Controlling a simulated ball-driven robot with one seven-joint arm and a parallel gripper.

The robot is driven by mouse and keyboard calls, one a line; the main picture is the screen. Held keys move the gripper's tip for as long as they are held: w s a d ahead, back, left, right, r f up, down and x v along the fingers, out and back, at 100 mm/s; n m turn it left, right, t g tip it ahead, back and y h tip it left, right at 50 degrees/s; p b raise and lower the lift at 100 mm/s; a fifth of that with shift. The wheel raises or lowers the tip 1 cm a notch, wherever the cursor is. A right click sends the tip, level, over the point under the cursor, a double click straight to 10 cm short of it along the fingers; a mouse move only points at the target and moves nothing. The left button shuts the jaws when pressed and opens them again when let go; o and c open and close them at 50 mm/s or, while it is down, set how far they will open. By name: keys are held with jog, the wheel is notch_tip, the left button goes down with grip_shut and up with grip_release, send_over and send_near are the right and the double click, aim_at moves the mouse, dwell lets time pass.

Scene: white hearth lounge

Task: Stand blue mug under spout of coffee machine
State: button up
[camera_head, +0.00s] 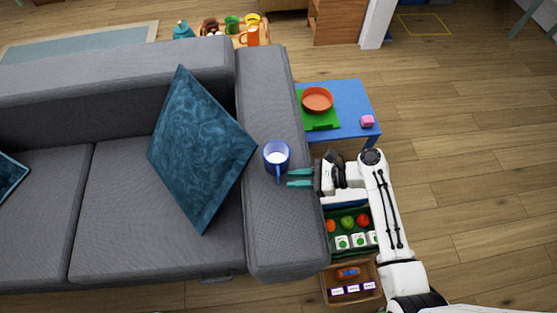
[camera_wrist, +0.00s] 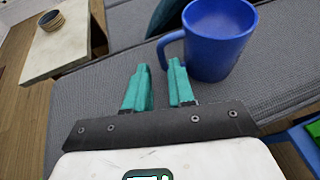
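The fingers also show in the wrist view (camera_wrist: 157,76). The coffee machine and its spout are in neither view.
A teal cushion (camera_head: 201,150) lies left of the mug. Floor at right is clear.

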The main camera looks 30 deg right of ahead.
aim_at(279, 180)
jog(key=shift+x, duration=2.9)
grip_shut()
jog(key=shift+w+r, duration=0.1)
